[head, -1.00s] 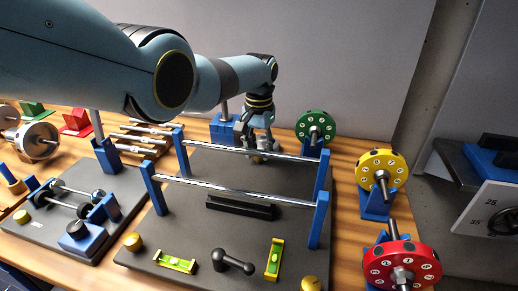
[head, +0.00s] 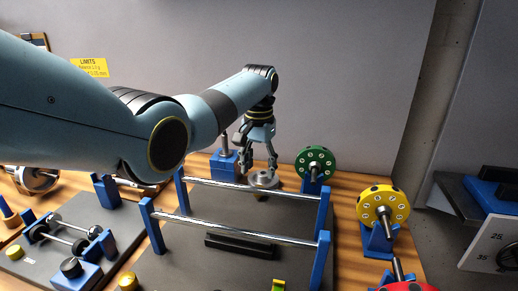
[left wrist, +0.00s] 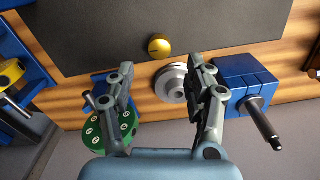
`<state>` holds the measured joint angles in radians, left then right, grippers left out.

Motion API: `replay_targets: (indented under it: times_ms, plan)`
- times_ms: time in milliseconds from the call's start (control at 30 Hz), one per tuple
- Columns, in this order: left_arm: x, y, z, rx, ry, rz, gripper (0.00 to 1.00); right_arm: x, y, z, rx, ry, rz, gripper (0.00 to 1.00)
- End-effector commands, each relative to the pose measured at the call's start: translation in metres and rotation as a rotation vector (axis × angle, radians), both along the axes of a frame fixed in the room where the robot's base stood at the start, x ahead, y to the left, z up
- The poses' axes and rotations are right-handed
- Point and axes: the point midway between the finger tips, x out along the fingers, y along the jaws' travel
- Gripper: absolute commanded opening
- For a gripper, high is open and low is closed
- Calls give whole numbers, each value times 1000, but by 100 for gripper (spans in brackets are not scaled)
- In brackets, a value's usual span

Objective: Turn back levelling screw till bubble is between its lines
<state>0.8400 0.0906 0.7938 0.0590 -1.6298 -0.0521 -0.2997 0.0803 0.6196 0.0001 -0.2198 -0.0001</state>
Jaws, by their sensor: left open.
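My left gripper (head: 258,162) is open and empty above the back edge of the dark base plate (head: 165,262). A brass levelling screw (left wrist: 159,47) at that back edge shows in the left wrist view, ahead of the fingers and apart from them. A silver disc (left wrist: 172,83) lies in line with the gap between my fingers (left wrist: 165,98); it shows below the gripper in the head view (head: 263,180). Another brass screw (head: 128,282) is at the front left. One yellow-green bubble vial (head: 278,285) is cut off by the bottom edge, so its bubble cannot be read. My right gripper is not in view.
Two steel rails (head: 235,224) on blue posts cross the plate in front of the gripper. A green wheel (head: 315,163) stands right of the gripper and a yellow wheel (head: 383,207) farther right. A blue block with a rod (left wrist: 246,84) is close beside one finger.

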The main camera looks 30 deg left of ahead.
Motion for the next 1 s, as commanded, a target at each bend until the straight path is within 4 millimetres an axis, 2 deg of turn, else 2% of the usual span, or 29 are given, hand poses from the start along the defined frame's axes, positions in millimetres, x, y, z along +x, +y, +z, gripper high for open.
replay_targets:
  times_ms: [100,200,333,900,1000]
  plan:
    - [0,0,26,0,-1,0,53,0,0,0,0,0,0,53]
    - [0,0,43,0,-1,0,53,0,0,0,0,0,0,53]
    - [0,0,55,0,1,0,53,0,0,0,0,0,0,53]
    - [0,0,59,0,2,0,53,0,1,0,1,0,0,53]
    - [-1,7,59,7,3,8,53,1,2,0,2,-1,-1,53]
